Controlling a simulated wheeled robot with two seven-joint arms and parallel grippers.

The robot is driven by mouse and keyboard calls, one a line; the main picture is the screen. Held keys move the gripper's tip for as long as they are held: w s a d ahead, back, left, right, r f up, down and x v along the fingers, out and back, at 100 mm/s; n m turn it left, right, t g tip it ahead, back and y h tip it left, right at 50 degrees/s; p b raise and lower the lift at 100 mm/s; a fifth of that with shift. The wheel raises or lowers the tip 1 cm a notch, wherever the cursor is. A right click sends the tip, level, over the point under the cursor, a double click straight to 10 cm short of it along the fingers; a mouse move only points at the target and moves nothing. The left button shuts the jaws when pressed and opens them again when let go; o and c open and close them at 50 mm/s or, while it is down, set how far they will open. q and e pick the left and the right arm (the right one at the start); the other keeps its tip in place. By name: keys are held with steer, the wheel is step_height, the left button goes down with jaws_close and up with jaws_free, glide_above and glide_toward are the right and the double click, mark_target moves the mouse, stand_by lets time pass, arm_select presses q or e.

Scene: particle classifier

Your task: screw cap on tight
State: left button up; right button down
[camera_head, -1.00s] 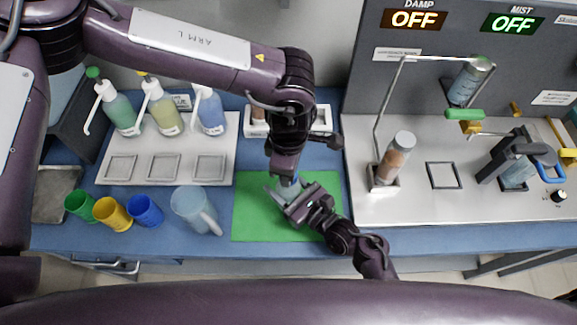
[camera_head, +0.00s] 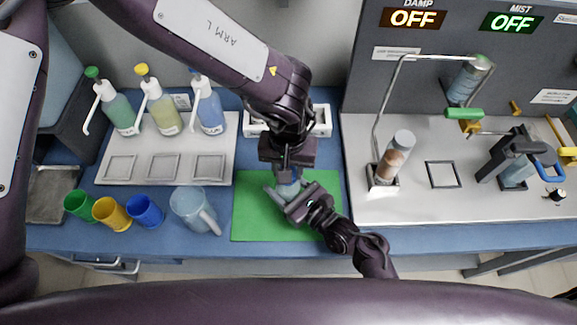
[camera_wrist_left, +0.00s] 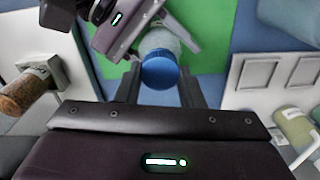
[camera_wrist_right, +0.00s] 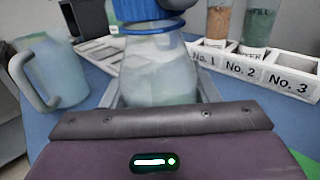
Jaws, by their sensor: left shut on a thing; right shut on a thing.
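A clear bottle (camera_wrist_right: 160,75) with pale contents stands upright over the green mat (camera_head: 245,222). Its blue cap (camera_wrist_left: 161,70) sits on the neck; it also shows in the right wrist view (camera_wrist_right: 150,10). My right gripper (camera_head: 286,196) is shut on the bottle's body from the side. My left gripper (camera_head: 290,178) comes down from above, with its fingers either side of the cap, shut on it. In the head view the left wrist hides most of the cap. How tight the cap sits cannot be told.
A white rack (camera_wrist_right: 270,75) with numbered slots stands behind the mat. A pitcher (camera_head: 190,205) and green, yellow and blue cups (camera_head: 112,213) stand left. Pump bottles (camera_head: 163,112) stand on a tray at back left. A machine panel (camera_head: 470,190) lies right.

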arm_select(q)
steer(key=o, duration=1)
steer(key=shift+c, duration=0.2)
steer(key=shift+r, duration=2.3)
steer(key=shift+c, duration=0.4)
